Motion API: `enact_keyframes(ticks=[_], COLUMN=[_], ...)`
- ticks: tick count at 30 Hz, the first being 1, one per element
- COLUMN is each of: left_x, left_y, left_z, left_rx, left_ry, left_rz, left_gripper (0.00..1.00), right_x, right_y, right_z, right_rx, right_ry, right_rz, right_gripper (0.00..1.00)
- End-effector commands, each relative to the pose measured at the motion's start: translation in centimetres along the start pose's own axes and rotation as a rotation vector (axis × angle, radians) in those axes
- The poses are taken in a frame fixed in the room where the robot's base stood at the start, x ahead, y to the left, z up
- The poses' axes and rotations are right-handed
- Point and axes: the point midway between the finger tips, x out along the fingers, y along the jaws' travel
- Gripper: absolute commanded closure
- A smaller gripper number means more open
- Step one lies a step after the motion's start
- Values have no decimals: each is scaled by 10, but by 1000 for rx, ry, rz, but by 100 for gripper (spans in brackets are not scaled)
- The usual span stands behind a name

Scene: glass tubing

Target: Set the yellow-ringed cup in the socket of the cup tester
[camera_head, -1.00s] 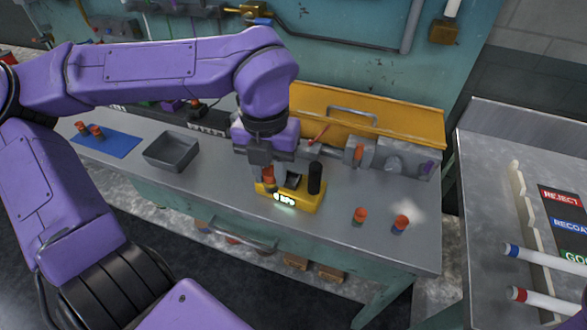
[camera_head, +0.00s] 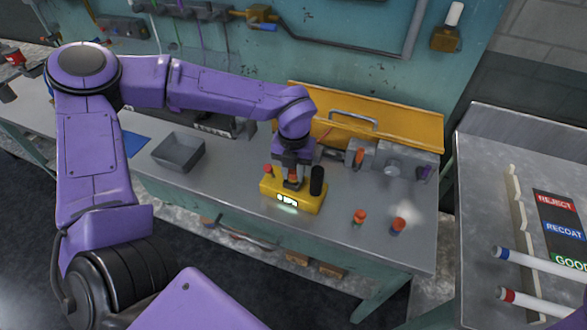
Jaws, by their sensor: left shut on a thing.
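The yellow cup tester (camera_head: 310,203) stands on the bench with a lit display on its front, a black cylinder (camera_head: 317,181) at its right and a red knob (camera_head: 267,169) at its left. My left gripper (camera_head: 292,184) points down over the middle of the tester, between knob and cylinder. It is shut on a small orange-brown cup (camera_head: 293,182), mostly hidden by the fingers. I cannot make out a yellow ring, nor whether the cup touches the socket, which is hidden. My right gripper is out of view.
Two orange-topped cups (camera_head: 359,217) (camera_head: 398,226) stand to the right of the tester. A grey tray (camera_head: 178,152) and a blue mat (camera_head: 135,143) lie to the left. A side table (camera_head: 485,185) at right holds markers and labels.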

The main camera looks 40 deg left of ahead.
Motion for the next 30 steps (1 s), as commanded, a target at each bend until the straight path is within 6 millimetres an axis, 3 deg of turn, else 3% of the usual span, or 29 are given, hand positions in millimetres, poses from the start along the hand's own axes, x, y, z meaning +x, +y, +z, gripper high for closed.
enact_keyframes(ticks=[4,5,7,15,19,30], left_x=[4,4,3,2,-9,-97], left_y=[0,0,0,0,-1,-1], left_z=[0,0,0,0,1,1], left_rx=[0,1,0,0,-1,-1], left_ry=[0,0,0,0,-3,-5], left_rz=[0,0,0,0,-2,-1], left_gripper=[100,68,46,46,46,46], right_x=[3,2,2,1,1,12], right_y=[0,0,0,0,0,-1], right_z=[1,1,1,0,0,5], right_rx=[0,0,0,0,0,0], right_ry=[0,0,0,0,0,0], right_rz=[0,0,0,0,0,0], right_gripper=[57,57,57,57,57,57])
